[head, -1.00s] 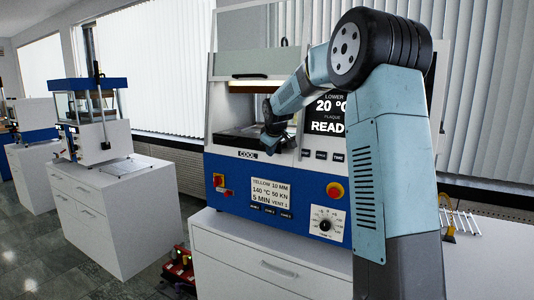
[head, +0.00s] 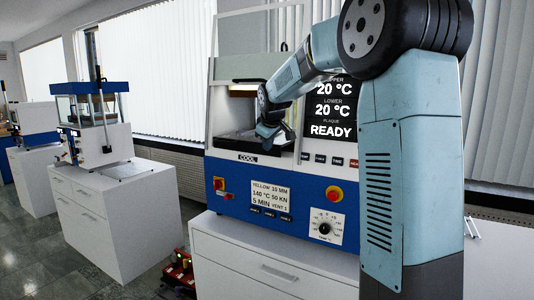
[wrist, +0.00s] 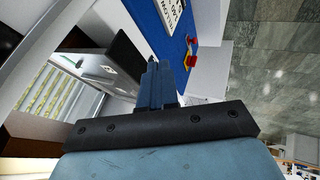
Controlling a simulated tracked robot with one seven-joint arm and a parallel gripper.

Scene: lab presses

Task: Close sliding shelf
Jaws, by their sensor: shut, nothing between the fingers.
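The press (head: 262,190) is white and blue, with an open chamber in its upper left part. A dark flat sliding shelf (head: 232,140) lies at the chamber's floor, just above the COOL label. My gripper (head: 268,138) is in front of the chamber's right side and hides part of the shelf. In the wrist view, my gripper (wrist: 160,75) is shut and empty, with its fingers together. A dark plate, seemingly the shelf (wrist: 122,52), shows left of the fingertips. I cannot tell whether they touch it.
The press stands on a white cabinet (head: 245,262). A red emergency knob (head: 334,193) and a dial (head: 324,228) are on its front panel. Another press (head: 92,115) stands on a cabinet at left. A red object (head: 180,270) is on the floor between the cabinets.

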